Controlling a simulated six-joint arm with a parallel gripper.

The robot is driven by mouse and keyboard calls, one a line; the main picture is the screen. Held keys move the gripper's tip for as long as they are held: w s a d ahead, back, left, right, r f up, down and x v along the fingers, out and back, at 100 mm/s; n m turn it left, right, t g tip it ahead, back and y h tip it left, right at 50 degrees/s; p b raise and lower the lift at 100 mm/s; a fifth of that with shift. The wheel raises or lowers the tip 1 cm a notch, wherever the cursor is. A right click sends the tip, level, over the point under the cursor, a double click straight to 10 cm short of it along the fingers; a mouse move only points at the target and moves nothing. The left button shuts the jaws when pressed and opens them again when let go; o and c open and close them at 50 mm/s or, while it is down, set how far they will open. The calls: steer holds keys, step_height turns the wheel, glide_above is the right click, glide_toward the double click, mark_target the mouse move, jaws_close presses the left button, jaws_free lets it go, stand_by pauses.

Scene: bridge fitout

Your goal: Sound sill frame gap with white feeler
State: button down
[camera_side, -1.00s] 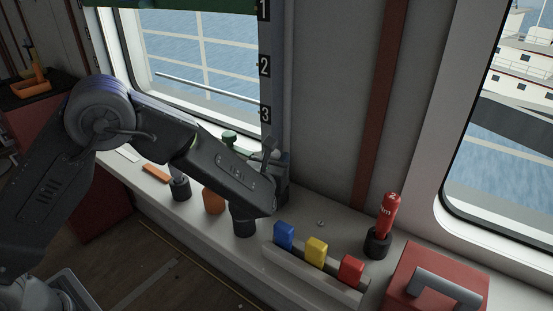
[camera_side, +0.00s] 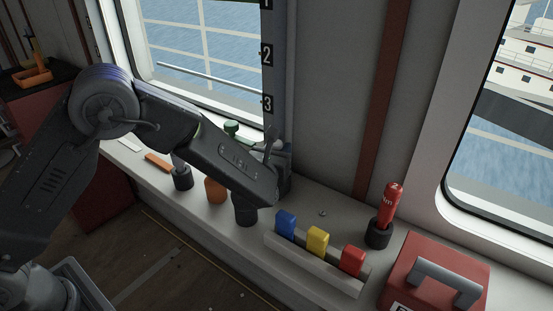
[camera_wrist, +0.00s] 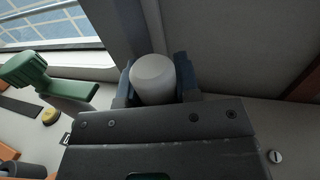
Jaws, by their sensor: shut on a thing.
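My gripper (camera_wrist: 157,82) shows its two dark blue-grey fingers in the wrist view, shut on a pale, round-ended piece (camera_wrist: 153,78) between them. Its colour fits the white feeler, but only this rounded end shows. In the side view my gripper (camera_side: 276,160) is at the foot of the numbered dark window post (camera_side: 268,75), low over the sill (camera_side: 200,208). Its fingers are mostly hidden there behind my arm. Whether the held piece touches a frame gap cannot be seen. Blue (camera_side: 286,224), yellow (camera_side: 317,241) and red (camera_side: 352,261) blocks stand in a pale rack (camera_side: 305,265) nearby.
A red marker-like tube (camera_side: 389,205) stands in a dark cup (camera_side: 378,235), beside a red box (camera_side: 395,290). A green piece (camera_wrist: 25,72) and a yellow disc (camera_wrist: 51,117) are left of my gripper. Dark cups and orange items line the sill below my arm.

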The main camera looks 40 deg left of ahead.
steer(key=shift+f, duration=0.15)
steer(key=c, duration=0.8)
jaws_free()
steer(key=shift+o, duration=0.2)
steer(key=v, duration=1.4)
steer(key=shift+a, duration=0.1)
